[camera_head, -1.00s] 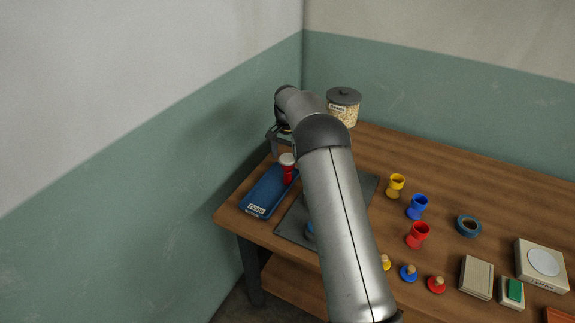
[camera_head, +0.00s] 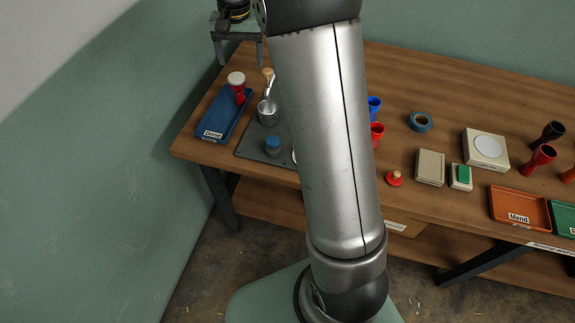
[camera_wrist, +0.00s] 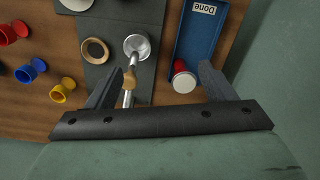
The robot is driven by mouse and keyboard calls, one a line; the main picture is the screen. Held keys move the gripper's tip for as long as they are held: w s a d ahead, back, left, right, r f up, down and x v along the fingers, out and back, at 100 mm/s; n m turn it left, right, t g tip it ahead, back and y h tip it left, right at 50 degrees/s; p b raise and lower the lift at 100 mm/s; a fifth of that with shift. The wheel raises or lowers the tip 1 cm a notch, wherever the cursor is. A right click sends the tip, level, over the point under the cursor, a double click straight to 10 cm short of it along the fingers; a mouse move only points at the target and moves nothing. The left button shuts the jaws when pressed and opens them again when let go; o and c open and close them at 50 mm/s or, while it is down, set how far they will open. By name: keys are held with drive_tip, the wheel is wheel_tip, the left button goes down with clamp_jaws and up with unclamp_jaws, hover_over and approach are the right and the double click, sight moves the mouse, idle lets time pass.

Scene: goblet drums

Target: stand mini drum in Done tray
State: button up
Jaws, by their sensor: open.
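The mini drum, red with a white head (camera_head: 236,78), stands upright in the blue Done tray (camera_head: 213,129), towards its far end. The wrist view shows its white head (camera_wrist: 184,83) nearly face-on, with the red body partly hidden behind it. The tray (camera_wrist: 198,36) carries a "Done" label at its near end. My gripper (camera_head: 240,64) is open and empty, above and behind the drum in the head view. In the wrist view, the drum appears between the open fingers (camera_wrist: 161,66), closer to the right one, with no visible contact.
Blue and red goblets, a tape roll (camera_head: 420,122) and the Mend tray (camera_head: 519,208) are further right. My arm hides part of the table.

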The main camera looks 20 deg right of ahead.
drive_tip(key=s+f+n, duration=0.2)
drive_tip(key=s, duration=1.4)
drive_tip(key=s+a+f+n, duration=0.1)
drive_tip(key=s+f+n, duration=0.2)
drive_tip(key=s, duration=1.4)
drive_tip(key=shift+a, duration=0.3)
